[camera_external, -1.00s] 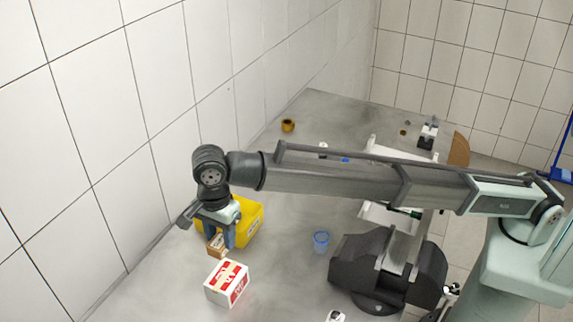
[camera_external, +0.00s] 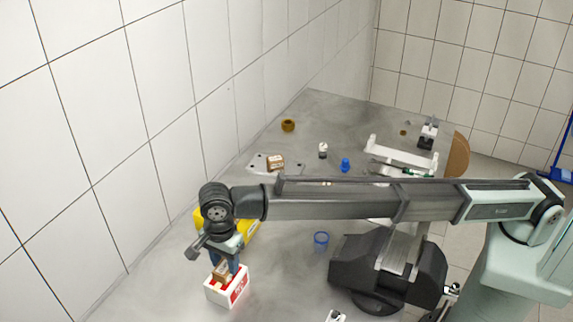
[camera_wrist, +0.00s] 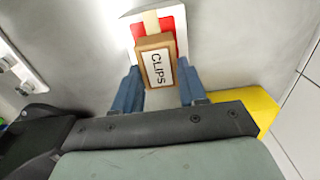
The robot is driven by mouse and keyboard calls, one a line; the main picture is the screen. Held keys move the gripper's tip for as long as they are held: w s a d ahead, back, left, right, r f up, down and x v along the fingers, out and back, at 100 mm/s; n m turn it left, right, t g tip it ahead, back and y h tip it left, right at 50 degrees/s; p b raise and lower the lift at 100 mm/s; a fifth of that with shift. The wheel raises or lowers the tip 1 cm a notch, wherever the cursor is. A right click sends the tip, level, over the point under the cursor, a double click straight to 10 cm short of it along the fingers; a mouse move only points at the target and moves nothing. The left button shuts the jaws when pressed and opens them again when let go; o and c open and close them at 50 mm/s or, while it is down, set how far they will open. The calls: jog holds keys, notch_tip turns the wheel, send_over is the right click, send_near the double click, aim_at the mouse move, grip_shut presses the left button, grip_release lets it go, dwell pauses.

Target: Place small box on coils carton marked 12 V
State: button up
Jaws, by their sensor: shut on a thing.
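A small brown box with a white label reading CLIPS (camera_wrist: 156,64) is between the two blue fingers of my gripper (camera_wrist: 158,88). In the external view, my gripper (camera_external: 225,264) points down with the small box (camera_external: 221,272) over a white carton with red print (camera_external: 228,292). The carton's white and red top also shows beyond the box in the wrist view (camera_wrist: 176,22). The box overlaps the carton in both views; I cannot tell whether it touches the top. The carton's marking is too small to read, and part of its top is hidden.
A yellow container (camera_external: 203,221) stands behind my gripper, partly hidden by it. A blue cup (camera_external: 321,241) stands to the right. Another small brown box (camera_external: 276,162) is on a pale plate (camera_external: 258,161) farther back. The tiled wall is close on the left.

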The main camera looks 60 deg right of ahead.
aim_at(226, 265)
jog(key=shift+f, duration=0.15)
jog(key=o, duration=1.1)
jog(key=shift+c, duration=0.2)
notch_tip(226, 265, up, 12)
jog(key=shift+r, duration=0.2)
